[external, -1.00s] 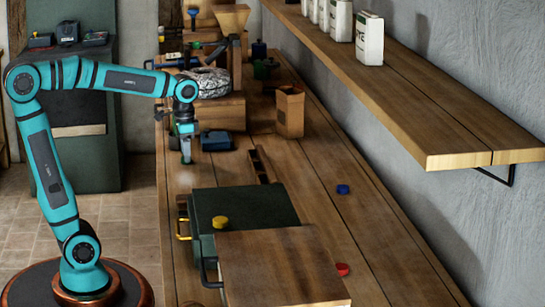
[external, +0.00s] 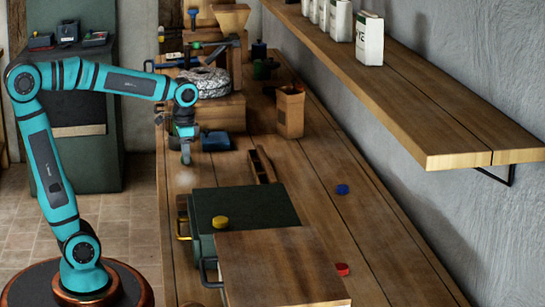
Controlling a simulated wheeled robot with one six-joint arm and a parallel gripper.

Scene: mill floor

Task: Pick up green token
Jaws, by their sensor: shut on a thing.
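My gripper (external: 186,160) points down over the left side of the long wooden bench (external: 330,185), in front of a blue object (external: 215,141). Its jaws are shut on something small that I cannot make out. I cannot pick out the green token for certain; it may be hidden between the fingers. A yellow token (external: 220,222) lies on the dark green box (external: 255,207). A blue token (external: 342,189) and a red token (external: 342,269) lie on the bench to the right.
A slotted wooden piece (external: 262,166) lies right of my gripper. A brown open box (external: 290,112) and wooden mill parts (external: 222,110) stand behind. A wooden board (external: 280,265) is at the front. A wall shelf (external: 430,110) overhangs the right. The bench's right middle is mostly clear.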

